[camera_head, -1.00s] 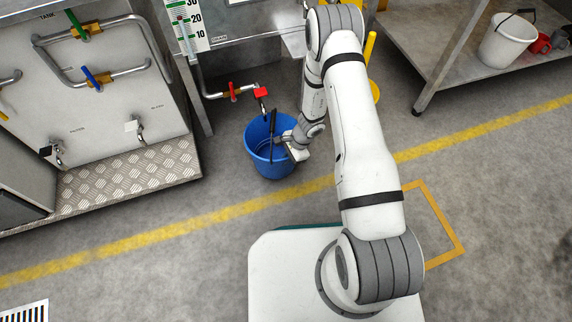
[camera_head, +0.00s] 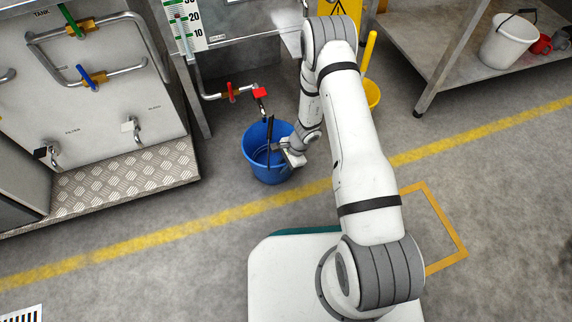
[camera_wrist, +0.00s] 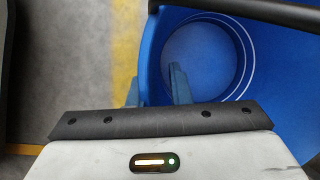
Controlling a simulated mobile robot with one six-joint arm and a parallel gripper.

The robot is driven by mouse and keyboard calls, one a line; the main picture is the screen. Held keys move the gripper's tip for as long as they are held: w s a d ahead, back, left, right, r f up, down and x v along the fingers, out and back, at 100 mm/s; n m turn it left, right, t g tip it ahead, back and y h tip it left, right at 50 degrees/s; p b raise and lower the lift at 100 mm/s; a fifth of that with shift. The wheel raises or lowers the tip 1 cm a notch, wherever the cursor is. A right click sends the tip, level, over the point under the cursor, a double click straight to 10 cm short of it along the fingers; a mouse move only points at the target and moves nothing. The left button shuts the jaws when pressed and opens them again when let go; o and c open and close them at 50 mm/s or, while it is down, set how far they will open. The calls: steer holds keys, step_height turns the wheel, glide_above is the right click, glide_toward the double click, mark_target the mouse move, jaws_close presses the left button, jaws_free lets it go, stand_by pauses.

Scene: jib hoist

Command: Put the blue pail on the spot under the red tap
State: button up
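The blue pail (camera_head: 262,172) is upright near the pipe with the red tap, its black handle (camera_head: 270,138) standing up. My gripper (camera_head: 287,153) is at its right rim in the head view. In the wrist view, the fingers of my gripper (camera_wrist: 155,90) straddle the wall of the blue pail (camera_wrist: 205,60), one inside and one outside, and look shut on it. The red tap (camera_head: 260,93) is at the pipe's end, just above the pail's back rim. The spot under it is hidden by the pail. I cannot tell whether the pail touches the floor.
A second red valve lever (camera_head: 231,92) is on the same pipe. The metal tank (camera_head: 100,110) with a tread-plate step (camera_head: 120,180) stands left. A yellow bucket (camera_head: 372,95) is behind my arm. A shelf (camera_head: 440,60) with a white bucket (camera_head: 507,42) is right. Open floor lies in front.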

steer(key=shift+o, duration=0.4)
steer(key=shift+r+p, duration=0.35)
steer(key=s+d+r+n+p, duration=0.2)
steer(key=d+r+n+p, duration=0.15)
steer(key=r, duration=1.45)
steer(key=s+d+r+n+p, duration=0.15)
steer(key=r+n, duration=0.25)
steer(key=r, duration=1.4)
steer(key=s+d+r+n+t+h, duration=0.1)
steer(key=s+d+r+n+h, duration=0.1)
steer(key=s+d+r, duration=0.2)
steer(key=s+d+r+n+t+h, duration=0.1)
steer(key=s+d+r+n+h, duration=0.1)
steer(key=s+r, duration=0.9)
steer(key=shift+s+d+n+h, duration=0.3)
steer(key=shift+s+d+n, duration=0.25)
steer(key=shift+d+n, duration=0.25)
